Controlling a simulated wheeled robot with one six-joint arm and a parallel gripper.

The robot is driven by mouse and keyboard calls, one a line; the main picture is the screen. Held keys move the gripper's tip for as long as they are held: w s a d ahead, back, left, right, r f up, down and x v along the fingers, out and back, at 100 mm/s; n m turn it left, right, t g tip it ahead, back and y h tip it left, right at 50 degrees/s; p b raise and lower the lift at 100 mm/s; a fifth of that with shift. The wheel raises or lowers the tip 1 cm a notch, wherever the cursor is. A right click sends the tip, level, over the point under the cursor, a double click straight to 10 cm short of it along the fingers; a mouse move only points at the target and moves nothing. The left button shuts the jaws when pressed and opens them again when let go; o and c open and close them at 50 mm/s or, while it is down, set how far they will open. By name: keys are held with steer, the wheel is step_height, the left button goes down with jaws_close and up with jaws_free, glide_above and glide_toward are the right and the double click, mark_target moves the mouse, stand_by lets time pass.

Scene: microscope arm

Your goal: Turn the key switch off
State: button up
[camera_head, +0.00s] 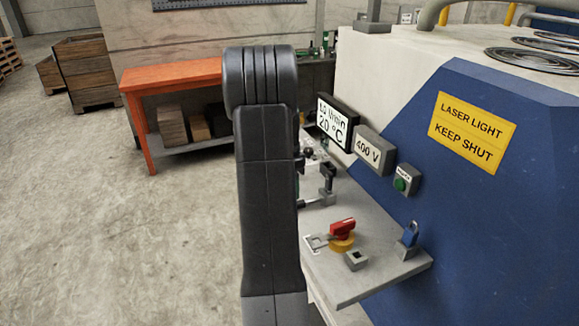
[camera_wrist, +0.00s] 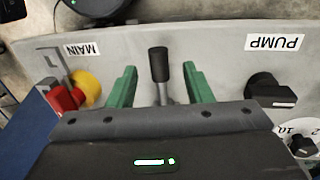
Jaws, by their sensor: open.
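No part in view is plainly marked as a key switch. In the wrist view, a black knob (camera_wrist: 270,88) sits by the PUMP label at the right. A red handle (camera_wrist: 62,98) on a yellow base sits by the MAIN label at the left; this red handle (camera_head: 342,227) also shows in the head view. My gripper (camera_wrist: 159,72) is open, its green fingers apart on either side of a lever with a black grip (camera_wrist: 158,62). In the head view my gripper is mostly hidden behind my arm.
The grey panel (camera_head: 375,262) juts from the blue machine (camera_head: 470,220). A white numbered dial (camera_wrist: 296,130) lies at the right in the wrist view. Open floor is at the left.

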mark_target(311, 201)
step_height(311, 201, up, 9)
steer(key=w, duration=0.1)
steer(key=shift+w+a, duration=0.3)
steer(key=shift+w, duration=0.05)
steer(key=shift+f, duration=0.1)
steer(key=s+f, duration=0.1)
steer(key=f, duration=0.8)
steer(key=s+d+f, duration=0.1)
steer(key=f, duration=0.3)
steer(key=shift+s+f+p, duration=0.3)
steer(key=shift+s+p, duration=0.05)
